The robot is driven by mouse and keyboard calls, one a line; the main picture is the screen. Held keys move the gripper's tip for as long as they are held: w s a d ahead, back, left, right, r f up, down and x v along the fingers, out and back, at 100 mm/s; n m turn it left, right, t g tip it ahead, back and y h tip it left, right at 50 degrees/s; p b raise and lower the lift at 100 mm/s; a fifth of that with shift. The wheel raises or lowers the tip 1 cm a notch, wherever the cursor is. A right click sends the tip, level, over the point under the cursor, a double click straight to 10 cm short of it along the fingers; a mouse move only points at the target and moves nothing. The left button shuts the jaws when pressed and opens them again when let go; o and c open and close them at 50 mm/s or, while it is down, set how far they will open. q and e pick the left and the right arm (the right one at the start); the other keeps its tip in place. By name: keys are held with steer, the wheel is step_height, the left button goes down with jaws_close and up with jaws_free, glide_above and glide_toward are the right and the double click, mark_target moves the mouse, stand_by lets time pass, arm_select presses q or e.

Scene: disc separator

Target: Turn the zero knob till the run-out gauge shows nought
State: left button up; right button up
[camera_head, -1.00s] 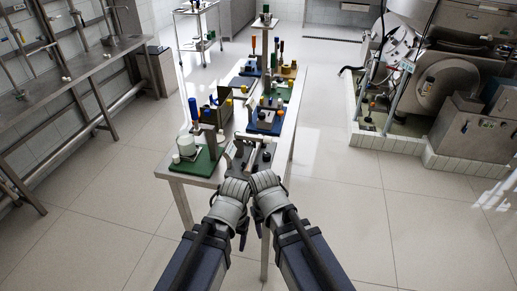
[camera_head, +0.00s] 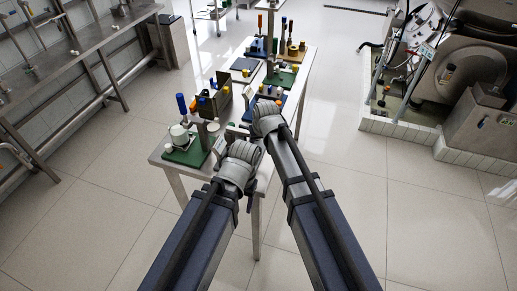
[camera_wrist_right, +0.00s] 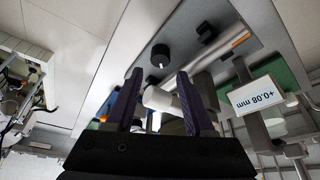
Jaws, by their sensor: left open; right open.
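In the right wrist view the run-out gauge's white readout (camera_wrist_right: 257,97) appears upside down and reads +0.08 mm. A black round knob with a white mark (camera_wrist_right: 160,55), which looks like the zero knob, stands on the grey metal plate (camera_wrist_right: 190,20) beyond my fingertips. My right gripper (camera_wrist_right: 158,82) is open, its dark fingers apart and clear of the knob; a pale cylindrical part shows between them. In the head view my left gripper (camera_head: 232,134) is open at the table's near end. My right wrist hides its gripper and most of the gauge fixture there.
The narrow table (camera_head: 172,166) holds a green board (camera_head: 190,152) with a white pot, an olive box (camera_head: 216,100) and several tools. A steel bench (camera_head: 85,50) runs along the left. A large machine (camera_head: 465,70) stands right on a tiled plinth. The floor between is clear.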

steer(key=b+x, duration=0.6)
steer(key=x, duration=0.1)
jaws_close()
stand_by(0.4)
